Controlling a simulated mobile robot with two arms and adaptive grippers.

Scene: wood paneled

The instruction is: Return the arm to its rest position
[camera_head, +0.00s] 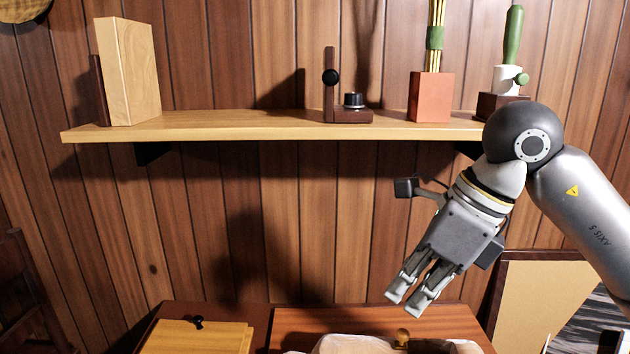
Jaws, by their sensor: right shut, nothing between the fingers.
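My right gripper (405,300) hangs at the right of the head view, below the shelf and in front of the wood wall. Its fingers point down and left, close together and empty. It is above the back right of the low table. My right arm comes in from the right edge. My left gripper is not in view.
A wooden shelf (230,128) holds a light wood block (131,72), a dark stand with a black knob (347,105), a terracotta pot (431,97) and a green-handled item (513,36). Below are a lidded box (197,338) and a pale crumpled thing (352,344).

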